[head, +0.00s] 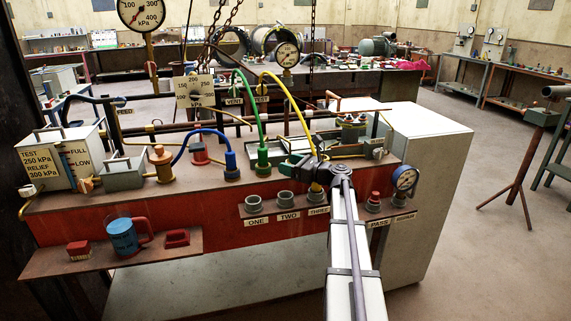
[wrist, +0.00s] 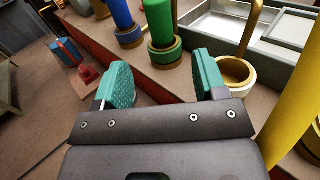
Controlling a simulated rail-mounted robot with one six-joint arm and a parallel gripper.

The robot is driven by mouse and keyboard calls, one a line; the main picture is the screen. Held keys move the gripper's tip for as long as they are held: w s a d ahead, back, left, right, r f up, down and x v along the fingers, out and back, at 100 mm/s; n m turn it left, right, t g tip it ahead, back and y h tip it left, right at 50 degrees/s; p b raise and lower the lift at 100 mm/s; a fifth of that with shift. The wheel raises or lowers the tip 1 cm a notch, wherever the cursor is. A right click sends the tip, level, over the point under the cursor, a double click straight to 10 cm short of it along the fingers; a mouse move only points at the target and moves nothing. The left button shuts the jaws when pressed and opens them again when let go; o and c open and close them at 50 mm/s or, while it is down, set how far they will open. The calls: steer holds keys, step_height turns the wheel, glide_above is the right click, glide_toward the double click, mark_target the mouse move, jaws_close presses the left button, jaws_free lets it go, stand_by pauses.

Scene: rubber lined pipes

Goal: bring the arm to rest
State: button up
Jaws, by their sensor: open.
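My arm reaches in from the bottom of the head view, and my gripper (head: 322,172) is above the front of the red bench (head: 140,222), near the lower end of the yellow hose (head: 297,110). In the wrist view my gripper (wrist: 164,80) has its two teal-padded fingers wide apart, with nothing between them. The yellow hose (wrist: 298,100) passes close on the right of the gripper. The green hose (wrist: 159,22) and blue hose (wrist: 122,15) stand in their sockets beyond the fingers. Whether the gripper touches the yellow hose cannot be told.
Sockets labelled ONE (head: 253,204) and TWO (head: 286,198) are empty. Chains (head: 312,45) hang behind. Open floor lies at right.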

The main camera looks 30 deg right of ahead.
stand_by(0.4)
steer(key=s+a+f+n+g+h+p, duration=0.25)
steer(key=s+a+f+n+g, duration=0.35)
steer(key=a+n, duration=0.4)
steer(key=s+a+f+n+g+h+p, duration=0.1)
steer(key=s+a+f+n+g+p, duration=0.25)
steer(key=s+a+n+g, duration=0.55)
steer(key=s+a+r+n+h+p, duration=0.1)
steer(key=s+a+n+h+p, duration=0.1)
steer(key=s+a+n, duration=0.2)
steer(key=s+a+r+n+g+h+p, duration=0.1)
steer(key=s+a+n, duration=0.4)
steer(key=a, duration=0.6)
steer(key=r+n+h+p, duration=0.1)
steer(key=n+p, duration=0.1)
steer(key=shift+s+r+n+h, duration=0.2)
steer(key=shift+s+n+h, duration=0.05)
steer(key=shift+n+h, duration=0.1)
